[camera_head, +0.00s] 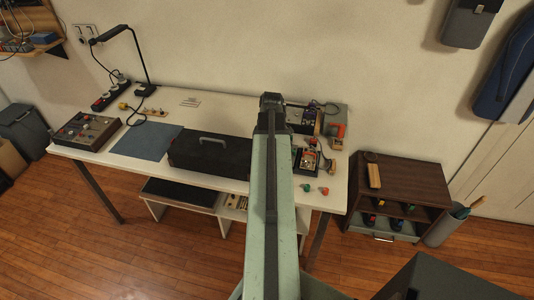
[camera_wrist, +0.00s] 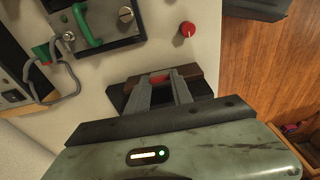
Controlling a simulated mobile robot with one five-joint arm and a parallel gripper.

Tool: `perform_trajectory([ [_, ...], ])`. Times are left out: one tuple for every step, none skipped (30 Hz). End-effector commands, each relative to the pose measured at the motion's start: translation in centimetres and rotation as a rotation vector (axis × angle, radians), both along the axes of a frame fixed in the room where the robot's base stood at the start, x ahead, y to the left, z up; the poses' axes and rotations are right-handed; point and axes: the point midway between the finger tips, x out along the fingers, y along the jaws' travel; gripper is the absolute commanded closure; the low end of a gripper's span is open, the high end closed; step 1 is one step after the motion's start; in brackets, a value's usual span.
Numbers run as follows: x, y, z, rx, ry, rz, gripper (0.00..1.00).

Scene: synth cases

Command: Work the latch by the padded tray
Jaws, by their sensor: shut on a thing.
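My gripper (camera_wrist: 165,88) is in the wrist view, its two grey fingers pointing away from the camera. It is shut on a small red piece (camera_wrist: 159,78), mostly hidden between the fingertips. A dark tray-like base (camera_wrist: 120,98) with a brown edge (camera_wrist: 190,70) lies around the fingertips on the white table. I cannot tell whether the red piece is the latch. A green handle (camera_wrist: 88,28) stands on a grey metal panel beyond, apart from the fingers. In the head view my arm reaches over the table, and I cannot make out the fingertips.
A red knob (camera_wrist: 187,29) stands near the table edge. Cables and a green connector (camera_wrist: 42,53) lie left in the wrist view. A black toolbox (camera_head: 210,153), a blue mat (camera_head: 147,141) and a control box (camera_head: 86,130) occupy the table. A brown cabinet (camera_head: 412,178) stands right.

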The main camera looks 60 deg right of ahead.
Motion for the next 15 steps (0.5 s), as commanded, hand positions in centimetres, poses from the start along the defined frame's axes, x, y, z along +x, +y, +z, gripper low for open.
perform_trajectory([
  [0.8,0.24,0.27,-0.012,0.048,0.007,1.0],
  [0.98,0.26,0.22,-0.022,0.076,0.005,1.0],
  [1.2,0.34,0.15,-0.032,0.108,0.005,1.0],
  [1.28,0.39,0.1,-0.038,0.131,0.004,1.0],
  [1.4,0.46,0.08,-0.043,0.147,0.004,1.0],
  [1.45,0.49,0.08,-0.05,0.164,0.002,1.0],
  [1.46,0.51,0.09,-0.052,0.171,0.001,1.0],
  [1.45,0.52,0.09,-0.055,0.177,0.0,1.0],
  [1.43,0.53,0.09,-0.056,0.181,-0.001,1.0],
  [1.4,0.54,0.09,-0.056,0.182,-0.002,1.0],
  [1.38,0.55,0.09,-0.056,0.181,-0.002,1.0],
  [1.37,0.55,0.08,-0.056,0.181,-0.002,1.0],
  [1.37,0.55,0.08,-0.055,0.18,-0.002,1.0],
  [1.37,0.56,0.07,-0.054,0.18,-0.002,1.0],
  [1.36,0.56,0.07,-0.054,0.18,-0.002,1.0],
])
